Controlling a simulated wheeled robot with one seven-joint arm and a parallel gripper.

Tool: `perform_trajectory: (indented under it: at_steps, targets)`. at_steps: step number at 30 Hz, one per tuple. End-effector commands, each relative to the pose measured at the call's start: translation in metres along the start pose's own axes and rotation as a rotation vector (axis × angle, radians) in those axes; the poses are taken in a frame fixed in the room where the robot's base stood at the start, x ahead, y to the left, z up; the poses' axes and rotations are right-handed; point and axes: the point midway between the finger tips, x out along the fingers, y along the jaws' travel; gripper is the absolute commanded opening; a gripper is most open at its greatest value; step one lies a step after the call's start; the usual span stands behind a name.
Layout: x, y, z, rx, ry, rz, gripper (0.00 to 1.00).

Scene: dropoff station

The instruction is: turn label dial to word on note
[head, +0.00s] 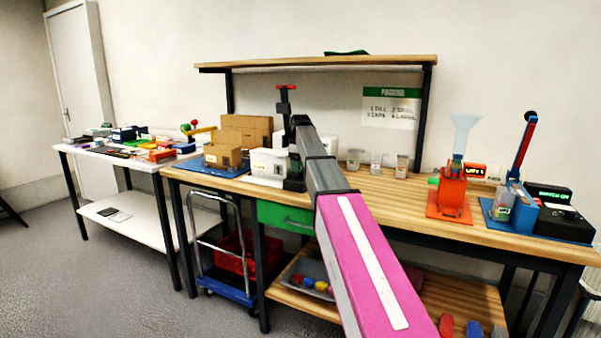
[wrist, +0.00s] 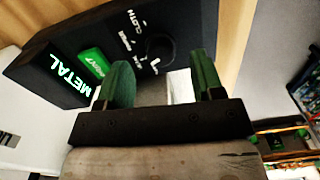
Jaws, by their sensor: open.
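In the wrist view a black label device has a lit display reading METAL (wrist: 70,76), a green print button (wrist: 94,62) and a round black dial (wrist: 160,48). Words are printed around the dial; CLOTH is readable, the others are small or partly hidden. My gripper (wrist: 162,82) is open, its two green fingers apart, just in front of the dial. I cannot tell whether either finger touches it. A white patch shows between the fingers. In the head view my arm hides the dial. I cannot pick out a note with a single word on it.
A wall sign (head: 391,107) lists packing steps. Cardboard boxes (head: 243,131) and a white box (head: 268,164) stand left of my arm on the wooden bench (head: 385,186). An orange funnel stand (head: 452,196) and a black device with a green display (head: 553,195) stand at right.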

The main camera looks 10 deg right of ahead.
Motion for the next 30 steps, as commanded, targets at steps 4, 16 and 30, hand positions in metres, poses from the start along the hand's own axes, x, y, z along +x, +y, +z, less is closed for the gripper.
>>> perform_trajectory:
  at_steps: [4, 16, 30]
  targets:
    - [0.017, 0.000, 0.000, 0.000, 0.000, 0.000, 0.61]
    - [0.026, 0.000, 0.000, 0.000, 0.000, 0.001, 0.61]
    - [0.026, 0.000, 0.000, 0.017, 0.000, 0.001, 0.13]
